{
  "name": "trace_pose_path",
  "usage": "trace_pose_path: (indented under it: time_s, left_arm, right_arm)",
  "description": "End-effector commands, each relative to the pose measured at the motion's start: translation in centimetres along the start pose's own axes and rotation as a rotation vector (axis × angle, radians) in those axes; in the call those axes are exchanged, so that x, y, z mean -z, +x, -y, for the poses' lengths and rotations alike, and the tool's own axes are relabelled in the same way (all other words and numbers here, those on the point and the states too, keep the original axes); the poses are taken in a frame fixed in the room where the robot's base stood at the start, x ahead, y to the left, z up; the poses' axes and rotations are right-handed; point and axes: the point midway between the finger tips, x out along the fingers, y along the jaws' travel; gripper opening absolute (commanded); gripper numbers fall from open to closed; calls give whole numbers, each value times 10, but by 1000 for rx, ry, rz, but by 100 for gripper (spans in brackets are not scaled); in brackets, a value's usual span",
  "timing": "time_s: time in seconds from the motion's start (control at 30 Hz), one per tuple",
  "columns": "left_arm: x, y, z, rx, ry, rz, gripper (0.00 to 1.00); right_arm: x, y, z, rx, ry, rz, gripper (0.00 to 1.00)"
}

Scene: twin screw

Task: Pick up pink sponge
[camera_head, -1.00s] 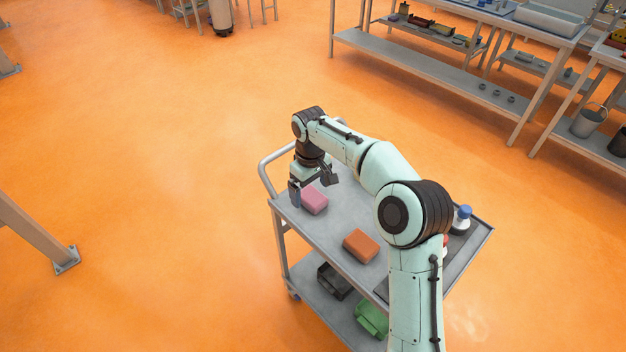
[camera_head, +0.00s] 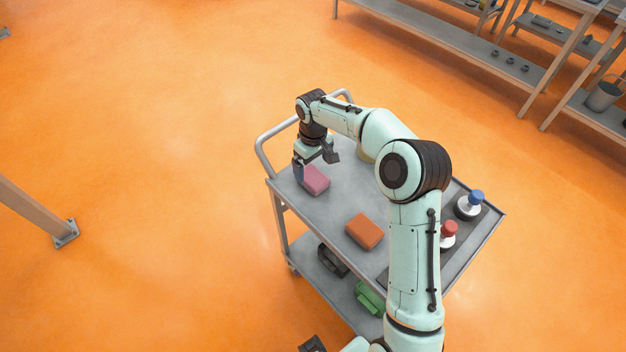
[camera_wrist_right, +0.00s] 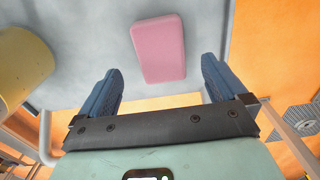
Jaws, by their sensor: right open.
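The pink sponge (camera_head: 316,180) lies flat near the handle end of the grey cart's top. My right gripper (camera_head: 315,163) is above it, pointing down, with its fingers apart and nothing between them. In the right wrist view the pink sponge (camera_wrist_right: 159,48) shows whole, just beyond the open blue-grey fingertips of my right gripper (camera_wrist_right: 161,72), with grey cart surface around it. I cannot tell the exact height of the fingers over it. My left gripper does not show clearly; only a bit of my own body is at the bottom edge.
An orange sponge (camera_head: 364,231) lies nearby on the cart top (camera_head: 325,215). Red-topped (camera_head: 449,234) and blue-topped (camera_head: 470,205) items stand on a dark area at right. A yellow round object (camera_wrist_right: 22,68) is beside the gripper. Dark and green (camera_head: 370,298) items are on the lower shelf.

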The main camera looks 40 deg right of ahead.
Motion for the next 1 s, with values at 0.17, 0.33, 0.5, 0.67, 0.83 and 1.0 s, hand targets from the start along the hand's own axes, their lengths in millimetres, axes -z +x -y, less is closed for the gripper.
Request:
trace_pose_path:
  time_s: [0.17, 0.33, 0.5, 0.67, 0.83, 1.0]
  left_arm:
    - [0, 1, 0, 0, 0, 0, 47]
    - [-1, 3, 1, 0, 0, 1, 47]
    - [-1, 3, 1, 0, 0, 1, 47]
    - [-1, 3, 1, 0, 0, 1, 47]
    - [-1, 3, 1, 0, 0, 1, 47]
    - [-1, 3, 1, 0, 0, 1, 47]
  right_arm:
    - [-2, 12, 0, 0, 0, 1, 99]
    - [-7, 39, 2, 1, 0, 3, 99]
    - [-6, 55, 2, 1, 0, 0, 99]
    - [-5, 56, 2, 0, 0, -2, 99]
    - [-5, 56, 2, 0, 0, -2, 73]
    - [-5, 56, 2, 0, 0, -2, 44]
